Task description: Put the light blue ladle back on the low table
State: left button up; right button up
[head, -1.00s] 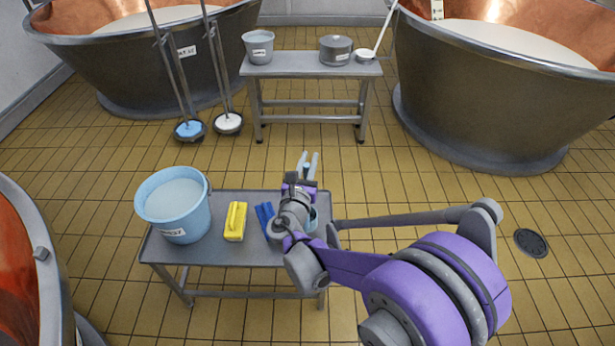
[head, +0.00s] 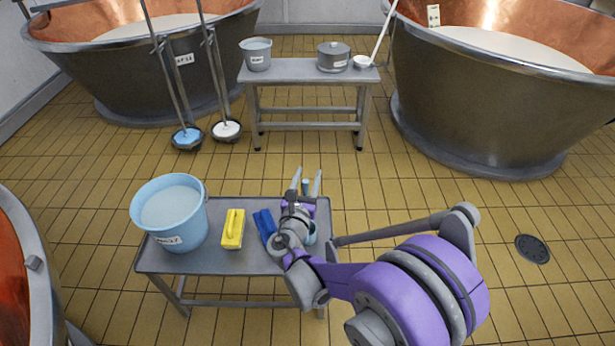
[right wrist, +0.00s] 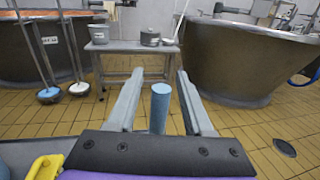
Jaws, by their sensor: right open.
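The light blue ladle (head: 305,187) is mostly hidden behind my right gripper (head: 307,182) in the head view. Its handle tip shows between the two fingers, and a bit of light blue shows beside the wrist over the low table's right end. In the right wrist view the handle (right wrist: 160,105) stands up between the spread fingers (right wrist: 157,88), with a gap on both sides. My right gripper is open. The low table (head: 220,262) is the near grey one. Whether the bowl rests on it is hidden. My left gripper is not in view.
The low table also holds a light blue bucket (head: 172,215), a yellow brush (head: 232,230) and a blue brush (head: 264,224). A farther table (head: 300,70) carries a grey bucket, a lidded pot and a white ladle.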

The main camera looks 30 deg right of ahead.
jog(key=shift+s+a+r, duration=0.2)
jog(key=shift+s+a, duration=0.05)
jog(key=shift+a, duration=0.05)
jog(key=p+v, duration=0.1)
jog(key=v, duration=1)
jog(key=s+d+f+m+g+y, duration=0.35)
jog(key=s+f+m+g, duration=0.3)
jog(key=s+m, duration=0.55)
jog(key=s+a+f+m+g+y, duration=0.1)
jog(key=s+a+m+g+y, duration=0.1)
jog(key=s+a+m+y, duration=0.6)
jog(key=a+m, duration=0.2)
jog(key=m, duration=0.5)
jog(key=shift+s+a+f+y, duration=0.15)
jog(key=shift+s+y, duration=0.05)
jog(key=shift+y, duration=0.15)
